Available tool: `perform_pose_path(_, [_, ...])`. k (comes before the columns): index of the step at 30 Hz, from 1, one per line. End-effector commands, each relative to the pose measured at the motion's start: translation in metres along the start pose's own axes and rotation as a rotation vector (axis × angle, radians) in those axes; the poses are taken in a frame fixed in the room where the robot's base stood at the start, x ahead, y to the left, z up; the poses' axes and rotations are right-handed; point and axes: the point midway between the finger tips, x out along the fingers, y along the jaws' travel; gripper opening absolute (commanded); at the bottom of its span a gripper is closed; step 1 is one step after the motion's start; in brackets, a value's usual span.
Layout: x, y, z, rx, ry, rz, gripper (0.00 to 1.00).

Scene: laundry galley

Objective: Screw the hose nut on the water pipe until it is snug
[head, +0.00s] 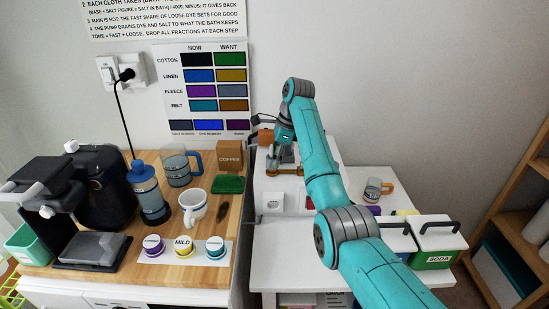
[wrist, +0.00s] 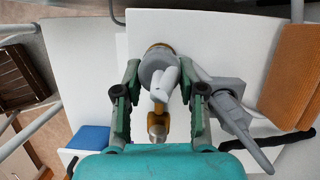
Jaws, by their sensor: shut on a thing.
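My gripper (wrist: 159,66) shows in the wrist view with its two green fingers on either side of a round grey collar, which I take to be the hose nut (wrist: 150,70). The fingers are shut on it. A brass ring (wrist: 158,47) shows at its far edge, perhaps the water pipe's end. A pale bent piece and a brass fitting (wrist: 159,122) with a silver tip lie between the fingers, nearer the camera. In the head view my gripper (head: 284,166) is small, above the white unit, by a brass part (head: 287,172). The thread is hidden.
A grey angled part (wrist: 228,108) lies right of the fingers in the wrist view. Lidded boxes (head: 435,240) and a glass mug (head: 376,190) stand right. Shelving (head: 505,220) is at far right.

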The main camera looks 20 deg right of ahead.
Motion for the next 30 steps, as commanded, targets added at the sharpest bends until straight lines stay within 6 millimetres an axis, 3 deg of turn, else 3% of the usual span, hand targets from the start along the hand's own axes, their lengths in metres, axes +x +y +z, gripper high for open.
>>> perform_pose_path(10, [0.0026,0.0009,-0.0001,0.079,0.000,-0.021,0.00])
perform_pose_path(11, [0.0027,0.0009,-0.0002,0.079,0.000,-0.021,0.42])
perform_pose_path(14, [0.0026,0.0009,-0.0002,0.078,0.000,-0.020,0.67])
perform_pose_path(30, [0.0008,0.0007,0.0000,0.075,0.000,-0.022,0.64])
